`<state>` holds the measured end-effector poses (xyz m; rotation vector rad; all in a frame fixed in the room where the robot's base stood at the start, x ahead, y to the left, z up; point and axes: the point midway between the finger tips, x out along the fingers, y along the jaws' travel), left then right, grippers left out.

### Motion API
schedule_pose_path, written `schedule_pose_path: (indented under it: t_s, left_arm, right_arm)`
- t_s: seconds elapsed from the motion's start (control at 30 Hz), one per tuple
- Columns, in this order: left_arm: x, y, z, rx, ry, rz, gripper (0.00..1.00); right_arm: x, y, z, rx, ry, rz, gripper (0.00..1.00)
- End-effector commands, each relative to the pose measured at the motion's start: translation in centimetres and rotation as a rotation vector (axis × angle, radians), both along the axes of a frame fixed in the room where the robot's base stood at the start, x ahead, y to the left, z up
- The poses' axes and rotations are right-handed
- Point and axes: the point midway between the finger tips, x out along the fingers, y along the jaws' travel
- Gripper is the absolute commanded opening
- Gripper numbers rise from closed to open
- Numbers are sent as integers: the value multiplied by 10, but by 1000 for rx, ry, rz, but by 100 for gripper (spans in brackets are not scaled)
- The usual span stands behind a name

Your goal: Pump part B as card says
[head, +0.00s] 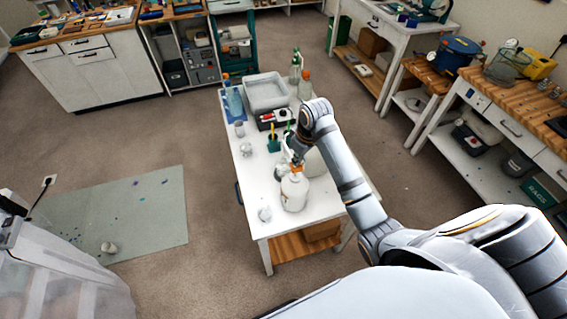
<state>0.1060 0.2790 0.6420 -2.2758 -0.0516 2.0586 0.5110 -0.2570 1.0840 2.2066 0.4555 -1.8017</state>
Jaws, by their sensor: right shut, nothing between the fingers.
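A white bottle (294,192) with an orange pump top stands upright near the front of the white table (258,190). My right gripper (297,163) is shut and empty, right at the orange pump head; I cannot tell whether it touches it. A second pale container (315,163) stands just behind, partly hidden by my right arm. I cannot make out a readable card, or which bottle is part B. My left gripper is not in view.
A grey tub (266,92), a dark device with a red spot (273,119), a green holder (273,143), a blue bottle (234,99) and an orange-capped bottle (305,86) fill the table's back. The table's left front strip is mostly clear. Wooden-topped benches (520,92) stand at right.

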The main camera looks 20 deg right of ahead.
Motion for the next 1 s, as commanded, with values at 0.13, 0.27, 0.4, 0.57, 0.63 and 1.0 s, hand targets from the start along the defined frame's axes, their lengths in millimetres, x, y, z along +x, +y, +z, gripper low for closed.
schedule_pose_path:
  t_s: [0.13, 0.27, 0.4, 0.57, 0.63, 1.0]
  left_arm:
    - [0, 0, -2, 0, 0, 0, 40]
    - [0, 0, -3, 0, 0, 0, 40]
    - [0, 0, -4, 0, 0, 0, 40]
    - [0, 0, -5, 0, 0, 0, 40]
    - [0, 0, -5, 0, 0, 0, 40]
    - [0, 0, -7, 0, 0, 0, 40]
  right_arm:
    - [-1, 0, -5, 0, 2, 0, 0]
    - [-1, 0, -8, 1, 4, 0, 0]
    - [-1, 0, -12, 1, 4, 0, 0]
    - [-1, 0, -16, 1, 4, 0, 0]
    - [-1, 0, -17, 1, 4, 0, 0]
    - [-2, 0, -24, 1, 6, 1, 0]
